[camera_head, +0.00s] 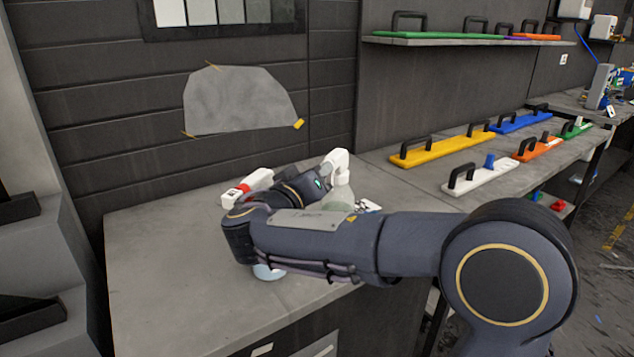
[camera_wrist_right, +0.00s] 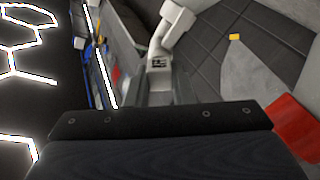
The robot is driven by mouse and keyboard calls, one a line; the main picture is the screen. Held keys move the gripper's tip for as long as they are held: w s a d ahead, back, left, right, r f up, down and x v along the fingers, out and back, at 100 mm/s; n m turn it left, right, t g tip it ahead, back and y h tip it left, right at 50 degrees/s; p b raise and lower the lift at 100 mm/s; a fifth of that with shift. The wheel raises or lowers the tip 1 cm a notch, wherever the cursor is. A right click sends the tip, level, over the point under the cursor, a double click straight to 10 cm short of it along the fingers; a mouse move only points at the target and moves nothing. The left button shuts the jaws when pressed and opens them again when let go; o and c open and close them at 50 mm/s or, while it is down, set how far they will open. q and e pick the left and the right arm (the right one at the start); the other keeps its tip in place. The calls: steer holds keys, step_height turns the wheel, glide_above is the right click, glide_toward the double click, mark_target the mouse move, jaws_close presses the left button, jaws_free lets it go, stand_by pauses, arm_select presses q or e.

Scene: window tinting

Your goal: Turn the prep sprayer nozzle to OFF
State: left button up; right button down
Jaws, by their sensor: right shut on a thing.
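A sprayer with a white head (camera_head: 340,163) and a pale translucent bottle stands on the grey bench. Its white head also shows at the top of the right wrist view (camera_wrist_right: 174,24), with a small dark-marked white nozzle (camera_wrist_right: 158,62) below it. My right gripper (camera_head: 322,182) reaches this sprayer and is shut at its nozzle. The exact contact is hidden. A second sprayer with a white and red head (camera_head: 243,188) stands to the left, close beside my right wrist. My arm covers most of its bottle. The nozzle setting is too small to read. My left gripper is out of view.
The bench (camera_head: 160,265) is clear at the left. A grey film sheet (camera_head: 235,100) is taped to the wall behind. A shelf (camera_head: 470,42) hangs above.

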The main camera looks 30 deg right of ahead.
steer(key=shift+f+n+p, duration=0.2)
steer(key=shift+n+p, duration=8.7)
steer(key=shift+n, duration=5.5)
steer(key=shift+s, duration=0.1)
steer(key=c, duration=1.2)
jaws_free()
steer(key=shift+c, duration=0.2)
